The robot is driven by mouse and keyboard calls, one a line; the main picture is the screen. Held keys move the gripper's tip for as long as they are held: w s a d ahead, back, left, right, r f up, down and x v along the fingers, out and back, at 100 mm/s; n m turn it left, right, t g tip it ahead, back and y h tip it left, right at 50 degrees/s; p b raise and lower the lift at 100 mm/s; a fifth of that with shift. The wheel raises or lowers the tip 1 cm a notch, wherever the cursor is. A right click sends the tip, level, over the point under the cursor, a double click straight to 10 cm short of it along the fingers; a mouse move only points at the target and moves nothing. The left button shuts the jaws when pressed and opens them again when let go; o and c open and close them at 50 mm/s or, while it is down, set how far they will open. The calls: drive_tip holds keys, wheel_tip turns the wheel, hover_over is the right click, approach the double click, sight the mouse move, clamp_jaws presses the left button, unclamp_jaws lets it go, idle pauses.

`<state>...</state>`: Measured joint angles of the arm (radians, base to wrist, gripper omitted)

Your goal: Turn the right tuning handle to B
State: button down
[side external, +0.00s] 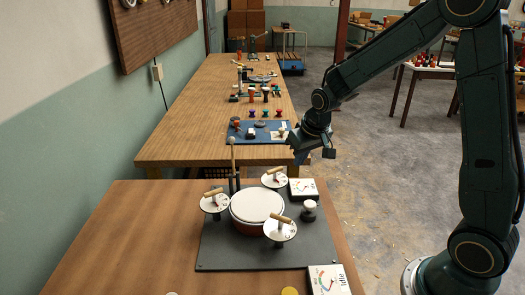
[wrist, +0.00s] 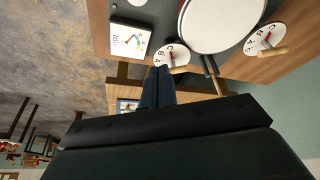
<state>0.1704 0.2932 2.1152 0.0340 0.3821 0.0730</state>
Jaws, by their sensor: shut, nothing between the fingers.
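A goblet drum (side external: 257,204) with a white head stands on a dark mat (side external: 225,255). Three white dials with wooden handles surround it: one at the left (side external: 212,206), one at the back right (side external: 270,183), one at the front right (side external: 281,236). I cannot tell which is the task's right one. In the wrist view, the back-right dial (wrist: 168,57) shows letters A, B and C, its handle partly behind my fingers; the left dial (wrist: 259,38) also shows. My gripper (side external: 296,158) is shut and empty, raised behind and right of the drum, apart from the handles.
A white-topped black knob (side external: 309,208) stands right of the drum. An upright mallet (side external: 233,155) stands behind it. The left tabletop (side external: 130,240) is clear.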

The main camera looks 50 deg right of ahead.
sight(275, 174)
drive_tip(key=shift+w+d+f, duration=0.3)
drive_tip(key=shift+w+f, duration=0.75)
drive_tip(key=shift+f, duration=0.1)
drive_tip(key=shift+w+d+f, duration=0.25)
drive_tip(key=shift+w+f, duration=0.75)
drive_tip(key=shift+f, duration=0.1)
drive_tip(key=shift+w+d+f, duration=0.3)
drive_tip(key=shift+w+f, duration=0.75)
drive_tip(key=shift+f, duration=0.1)
